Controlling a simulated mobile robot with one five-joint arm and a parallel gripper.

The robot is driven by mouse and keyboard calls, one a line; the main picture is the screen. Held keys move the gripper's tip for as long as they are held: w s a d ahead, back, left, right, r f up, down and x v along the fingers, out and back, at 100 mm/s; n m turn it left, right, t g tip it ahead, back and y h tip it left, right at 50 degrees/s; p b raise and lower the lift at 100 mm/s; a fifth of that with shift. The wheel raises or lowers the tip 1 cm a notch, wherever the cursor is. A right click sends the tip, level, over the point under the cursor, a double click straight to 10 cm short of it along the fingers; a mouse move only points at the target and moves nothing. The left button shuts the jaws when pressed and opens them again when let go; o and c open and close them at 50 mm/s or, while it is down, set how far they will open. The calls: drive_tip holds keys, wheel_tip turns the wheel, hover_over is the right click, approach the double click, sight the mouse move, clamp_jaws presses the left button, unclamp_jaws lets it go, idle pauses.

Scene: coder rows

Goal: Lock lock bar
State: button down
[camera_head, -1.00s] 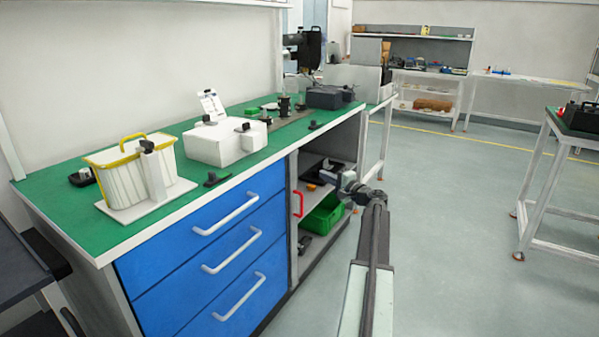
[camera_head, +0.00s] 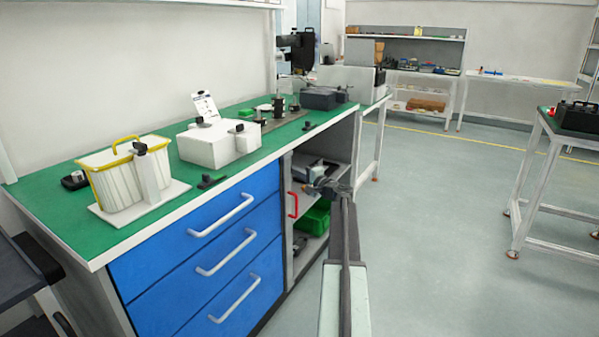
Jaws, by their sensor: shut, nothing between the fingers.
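I cannot tell for certain which part is the lock bar. A small black bar with a knob (camera_head: 210,180) lies flat on the green bench top near its front edge. A white upright post with a black knob (camera_head: 140,148) stands against the basket. A white box with a dark knob (camera_head: 218,148) stands behind the small bar. My gripper (camera_head: 318,182) is beyond the drawers, in front of the open shelf bay and below the bench top. It is small, dark and apart from all of these parts, and it looks shut and empty.
The green-topped bench (camera_head: 60,210) has blue drawers with white handles (camera_head: 222,215). A red handle (camera_head: 292,204) and a green bin (camera_head: 312,220) are by the shelf bay. A dark cart (camera_head: 20,265) is at lower left. Floor to the right is clear up to another table (camera_head: 540,190).

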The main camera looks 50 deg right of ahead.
drive_tip(key=a, duration=0.2)
drive_tip(key=s+a, duration=0.1)
drive_tip(key=shift+a, duration=0.35)
drive_tip(key=shift+w, duration=0.15)
drive_tip(key=shift+d, duration=0.1)
drive_tip(key=shift+w+d, duration=0.15)
drive_tip(key=shift+d, duration=0.1)
drive_tip(key=d, duration=0.3)
approach(289, 173)
drive_tip(key=d, duration=0.1)
drive_tip(key=s+d, duration=0.1)
drive_tip(key=d, duration=0.1)
drive_tip(key=shift+s+d+r, duration=0.1)
drive_tip(key=shift+s+d, duration=0.05)
drive_tip(key=shift+s, duration=0.2)
